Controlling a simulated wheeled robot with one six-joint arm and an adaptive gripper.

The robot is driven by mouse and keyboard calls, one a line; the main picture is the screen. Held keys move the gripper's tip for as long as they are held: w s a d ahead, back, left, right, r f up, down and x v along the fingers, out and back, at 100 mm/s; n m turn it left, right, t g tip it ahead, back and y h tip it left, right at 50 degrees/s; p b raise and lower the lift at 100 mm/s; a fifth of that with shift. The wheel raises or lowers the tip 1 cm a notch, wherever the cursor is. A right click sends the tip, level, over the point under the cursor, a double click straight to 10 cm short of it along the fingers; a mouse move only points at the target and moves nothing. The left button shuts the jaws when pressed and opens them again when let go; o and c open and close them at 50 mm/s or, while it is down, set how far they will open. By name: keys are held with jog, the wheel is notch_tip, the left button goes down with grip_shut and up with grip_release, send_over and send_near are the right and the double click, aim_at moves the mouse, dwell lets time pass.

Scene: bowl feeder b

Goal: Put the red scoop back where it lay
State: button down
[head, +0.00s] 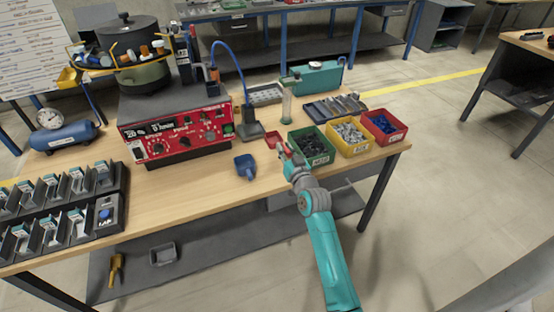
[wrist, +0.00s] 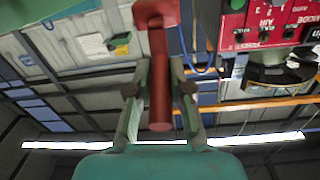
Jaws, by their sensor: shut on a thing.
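The red scoop (head: 273,138) is at the tip of my gripper (head: 284,153) in the head view, near the front of the workbench, left of the green bin. In the wrist view the red scoop's handle (wrist: 158,70) stands between the two fingers of my gripper (wrist: 160,90), which is shut on it. The scoop's head (wrist: 156,12) lies beyond the fingertips and is partly cut off by the picture's edge. The head view is too small to tell the gap between scoop and tabletop.
A blue scoop (head: 245,167) lies left of my gripper. The green bin (head: 318,162), yellow bin (head: 351,150) and red bin (head: 390,138) stand in a row to the right. A red control box (head: 180,134) and a stand with a blue tube (head: 250,130) are behind. Front-left tabletop (head: 190,195) is clear.

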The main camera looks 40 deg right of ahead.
jog(key=shift+f, duration=4.15)
jog(key=c, duration=1.1)
grip_release()
jog(key=shift+f, duration=0.1)
jog(key=shift+o, duration=0.2)
